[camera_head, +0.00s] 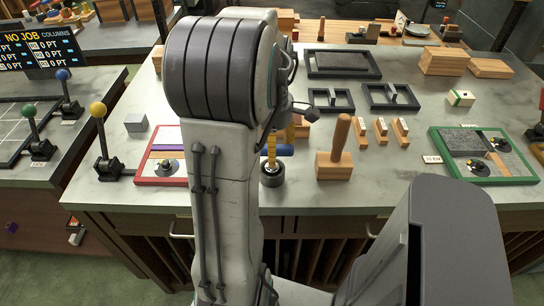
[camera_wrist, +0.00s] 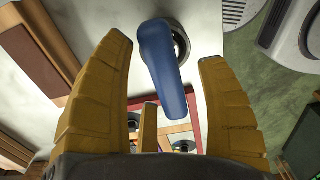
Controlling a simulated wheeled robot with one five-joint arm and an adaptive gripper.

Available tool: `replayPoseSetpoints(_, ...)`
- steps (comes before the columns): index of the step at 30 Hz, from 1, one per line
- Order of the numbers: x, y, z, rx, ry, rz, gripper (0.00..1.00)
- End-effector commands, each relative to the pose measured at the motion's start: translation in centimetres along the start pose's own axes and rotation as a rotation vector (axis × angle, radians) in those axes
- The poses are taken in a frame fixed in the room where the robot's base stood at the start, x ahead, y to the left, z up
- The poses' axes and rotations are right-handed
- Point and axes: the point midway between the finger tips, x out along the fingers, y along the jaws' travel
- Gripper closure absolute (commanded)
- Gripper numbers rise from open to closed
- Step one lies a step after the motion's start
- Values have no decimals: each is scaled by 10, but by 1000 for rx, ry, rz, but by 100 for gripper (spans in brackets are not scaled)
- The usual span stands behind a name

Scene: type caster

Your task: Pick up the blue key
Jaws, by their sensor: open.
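The blue key (camera_wrist: 166,70) shows in the wrist view as a rounded blue bar, at upper centre between my yellow fingers. Its far end overlaps a dark round ring (camera_wrist: 181,42); I cannot tell how the two join. My gripper (camera_wrist: 165,52) is open, with a finger on each side of the key and visible gaps to both. In the head view, a small part of the blue key (camera_head: 284,150) shows beside the yellow fingers of my gripper (camera_head: 273,147), above a dark round piece (camera_head: 272,176). My arm hides much of this area.
A wooden block with an upright handle (camera_head: 335,155) stands close to the right. Small wooden blocks (camera_head: 381,131) lie beyond it. A red-framed tray (camera_head: 160,175) is left of my arm and a green-framed tray (camera_head: 485,150) is far right.

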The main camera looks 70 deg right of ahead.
Motion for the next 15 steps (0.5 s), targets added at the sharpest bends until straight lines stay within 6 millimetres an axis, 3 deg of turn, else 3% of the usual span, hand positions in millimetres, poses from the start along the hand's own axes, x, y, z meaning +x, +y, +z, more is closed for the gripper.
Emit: replayPoseSetpoints(15, 5, 0, 0, 0, 0, 0, 33)
